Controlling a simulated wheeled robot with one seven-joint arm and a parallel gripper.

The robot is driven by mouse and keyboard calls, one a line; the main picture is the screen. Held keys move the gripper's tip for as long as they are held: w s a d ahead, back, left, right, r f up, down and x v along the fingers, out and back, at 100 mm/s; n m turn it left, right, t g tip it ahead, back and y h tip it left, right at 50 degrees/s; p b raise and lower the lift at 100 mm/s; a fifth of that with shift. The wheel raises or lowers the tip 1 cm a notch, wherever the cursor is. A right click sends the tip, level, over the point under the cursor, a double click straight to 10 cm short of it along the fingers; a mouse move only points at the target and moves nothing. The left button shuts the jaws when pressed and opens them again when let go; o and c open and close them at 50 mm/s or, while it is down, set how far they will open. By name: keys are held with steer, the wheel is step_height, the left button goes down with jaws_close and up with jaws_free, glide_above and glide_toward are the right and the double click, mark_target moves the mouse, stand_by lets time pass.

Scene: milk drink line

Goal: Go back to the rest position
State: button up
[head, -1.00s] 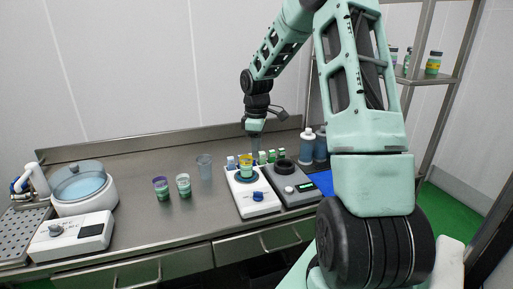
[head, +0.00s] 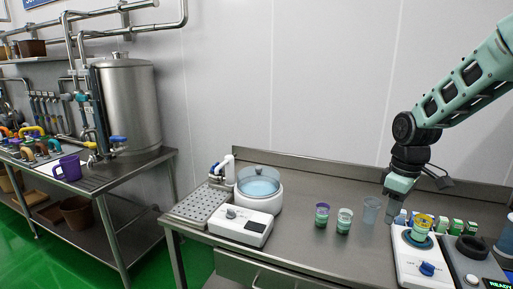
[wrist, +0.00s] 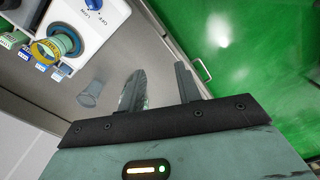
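My arm reaches in from the right in the head view, and my gripper (head: 391,212) points down over the steel counter, close to a white device with a blue knob (head: 427,268). In the wrist view my gripper (wrist: 160,84) has its two fingers apart with no object held between them. A yellow-rimmed cup (head: 422,226) stands on the white device. It also shows in the wrist view (wrist: 60,44). A clear cup (head: 370,210) stands on the counter left of my gripper and shows apart from the fingers in the wrist view (wrist: 90,94).
Two green-labelled cups (head: 322,215) (head: 344,221) stand left of the clear cup. A water bath (head: 259,189) and a white control box (head: 241,226) are further left. A purple mug (head: 67,168) sits on a separate table.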

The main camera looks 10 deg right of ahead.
steer(key=s+a+r, duration=0.1)
steer(key=s+a, duration=0.3)
steer(key=a, duration=0.3)
steer(key=s+a+n, duration=0.1)
steer(key=s+a, duration=0.2)
steer(key=a, duration=0.4)
steer(key=s+a+r, duration=0.1)
steer(key=s+a, duration=0.3)
steer(key=a, duration=0.3)
steer(key=s+a, duration=0.3)
steer(key=s, duration=0.3)
steer(key=s+a, duration=0.3)
steer(key=s, duration=0.4)
steer(key=shift+s+a+f, duration=0.3)
steer(key=shift+f, duration=0.05)
